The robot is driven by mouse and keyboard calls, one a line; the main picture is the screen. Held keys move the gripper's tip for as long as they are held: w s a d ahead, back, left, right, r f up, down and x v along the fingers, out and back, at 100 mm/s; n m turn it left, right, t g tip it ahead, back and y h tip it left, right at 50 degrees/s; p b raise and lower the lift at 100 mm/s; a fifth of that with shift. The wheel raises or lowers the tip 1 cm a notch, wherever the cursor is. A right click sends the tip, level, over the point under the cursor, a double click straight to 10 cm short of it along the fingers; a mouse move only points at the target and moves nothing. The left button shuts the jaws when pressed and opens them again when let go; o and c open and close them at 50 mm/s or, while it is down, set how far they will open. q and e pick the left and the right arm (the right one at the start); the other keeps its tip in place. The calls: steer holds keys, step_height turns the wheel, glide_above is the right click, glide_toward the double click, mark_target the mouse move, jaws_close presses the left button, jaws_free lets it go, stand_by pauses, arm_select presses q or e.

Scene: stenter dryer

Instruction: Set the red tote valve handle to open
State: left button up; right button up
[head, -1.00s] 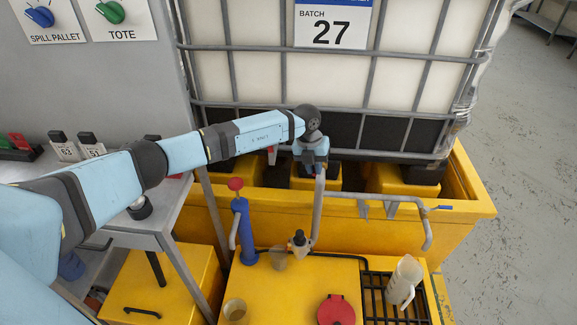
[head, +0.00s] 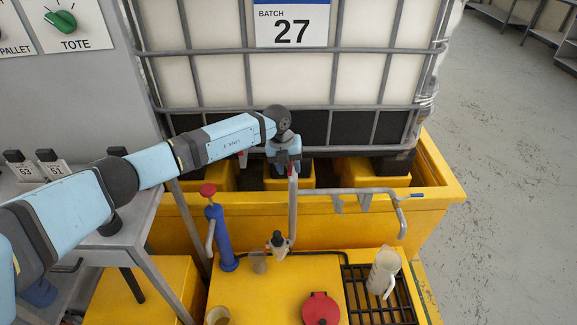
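The white caged tote (head: 345,75) with a "BATCH 27" label stands on the yellow spill pallet (head: 430,190). My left gripper (head: 288,164) is low at the tote's front, above a grey upright pipe, and points down and away from me. A small red piece (head: 243,158) shows just left of it, under my forearm; it may be the tote valve handle, but its setting cannot be read. Some red also shows right at the gripper. My wrist hides most of the valve area, and the fingers are too small to read. My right gripper is out of view.
A blue hand pump (head: 221,238) with a red knob, a red lid (head: 321,309) and a clear jug (head: 383,270) stand in front. A grey pipe (head: 345,191) crosses the pallet's front. A bench (head: 130,220) is at left; open floor lies right.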

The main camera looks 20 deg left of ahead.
arm_select(q)
steer(key=shift+r, duration=0.1)
step_height(320, 180, up, 14)
steer(key=a+b, duration=0.1)
steer(key=a, duration=0.1)
steer(key=shift+s+a+f, duration=0.25)
steer(key=shift+s+a, duration=0.05)
steer(key=shift+s, duration=0.05)
steer(key=shift+f, duration=0.1)
